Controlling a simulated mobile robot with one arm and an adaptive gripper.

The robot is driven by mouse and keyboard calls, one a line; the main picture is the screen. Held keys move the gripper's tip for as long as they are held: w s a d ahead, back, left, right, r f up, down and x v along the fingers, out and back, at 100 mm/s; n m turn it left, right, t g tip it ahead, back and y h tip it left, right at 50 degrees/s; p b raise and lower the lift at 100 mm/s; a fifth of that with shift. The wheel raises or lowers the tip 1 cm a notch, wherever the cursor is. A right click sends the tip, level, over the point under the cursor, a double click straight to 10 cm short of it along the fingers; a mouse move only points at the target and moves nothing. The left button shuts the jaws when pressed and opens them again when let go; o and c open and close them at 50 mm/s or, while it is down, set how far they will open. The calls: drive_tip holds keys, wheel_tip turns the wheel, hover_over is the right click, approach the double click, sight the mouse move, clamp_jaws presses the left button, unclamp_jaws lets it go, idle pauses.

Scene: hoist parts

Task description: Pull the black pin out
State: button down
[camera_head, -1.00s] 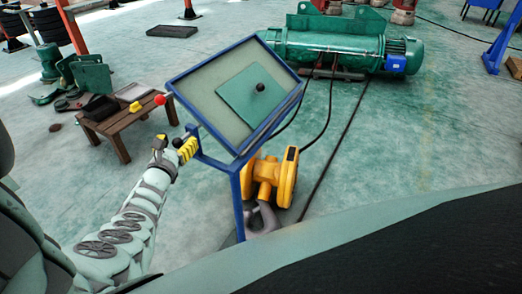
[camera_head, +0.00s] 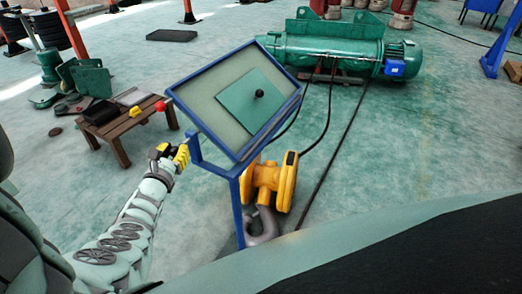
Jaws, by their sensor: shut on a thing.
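A blue-framed tilted panel (camera_head: 203,112) stands on a blue post, with a loose-looking green square plate (camera_head: 236,103) on its face. My gripper (camera_head: 182,156), with yellow fingers, is at the frame's lower left, beside the blue bracket. It is shut on the black pin, which the fingers hide almost wholly. I cannot tell how far the pin sits in the frame.
A yellow hook block (camera_head: 270,185) with a grey hook (camera_head: 262,225) is behind the post. A brown wooden bench (camera_head: 124,127) with parts stands at the left. A green hoist drum (camera_head: 330,50) lies at the back, with black cables on the floor. Floor at right is clear.

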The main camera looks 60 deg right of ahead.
drive_tip(key=a+p, duration=0.1)
drive_tip(key=a, duration=0.2)
drive_tip(key=shift+s+a, duration=0.1)
drive_tip(key=shift+a, duration=0.3)
drive_tip(key=c, duration=0.7)
unclamp_jaws()
drive_tip(key=shift+o, duration=0.2)
drive_tip(key=shift+a, duration=0.1)
drive_tip(key=v, duration=1.2)
